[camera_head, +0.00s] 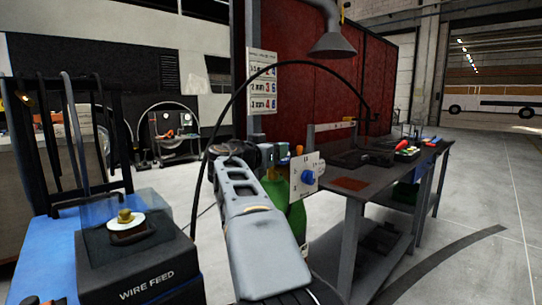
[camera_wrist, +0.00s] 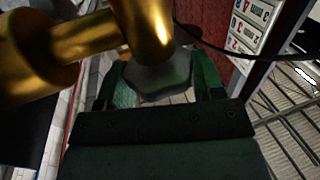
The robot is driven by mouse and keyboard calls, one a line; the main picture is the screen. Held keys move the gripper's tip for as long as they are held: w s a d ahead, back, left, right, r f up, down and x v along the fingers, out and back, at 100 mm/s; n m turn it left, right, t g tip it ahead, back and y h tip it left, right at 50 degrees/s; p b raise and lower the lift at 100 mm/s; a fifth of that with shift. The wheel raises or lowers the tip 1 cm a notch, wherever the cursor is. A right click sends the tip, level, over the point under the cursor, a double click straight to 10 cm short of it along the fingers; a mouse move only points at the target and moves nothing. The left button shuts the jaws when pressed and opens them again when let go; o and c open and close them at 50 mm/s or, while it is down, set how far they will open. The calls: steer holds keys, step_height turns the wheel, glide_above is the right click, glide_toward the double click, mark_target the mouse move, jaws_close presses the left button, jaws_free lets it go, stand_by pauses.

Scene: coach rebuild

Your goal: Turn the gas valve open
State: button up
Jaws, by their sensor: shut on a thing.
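The gas valve shows close up in the wrist view as a brass body (camera_wrist: 148,27) with a grey faceted knob (camera_wrist: 163,80) at its end. My gripper (camera_wrist: 162,76) has one green finger on each side of the knob and is shut on it. In the head view, the green gas cylinder (camera_head: 297,215) stands behind my arm, beside the bench. My grey arm reaches to its top and hides much of the valve there. How far the knob is turned cannot be told.
A white plate with a blue dial (camera_head: 308,177) is close to the right of my arm. A dark workbench (camera_head: 352,182) with tools stands right. The wire feed box (camera_head: 135,262) is at left. A black hose (camera_head: 290,63) arches overhead. Open floor (camera_head: 480,215) lies at right.

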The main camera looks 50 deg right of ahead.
stand_by(0.3)
steer(key=o, duration=0.9)
steer(key=a, duration=0.4)
steer(key=s+a, duration=0.1)
steer(key=a, duration=0.4)
steer(key=s+a, duration=0.1)
steer(key=a, duration=0.3)
steer(key=shift+s+a+p, duration=0.2)
steer(key=shift+a+p, duration=0.1)
steer(key=shift+p, duration=0.05)
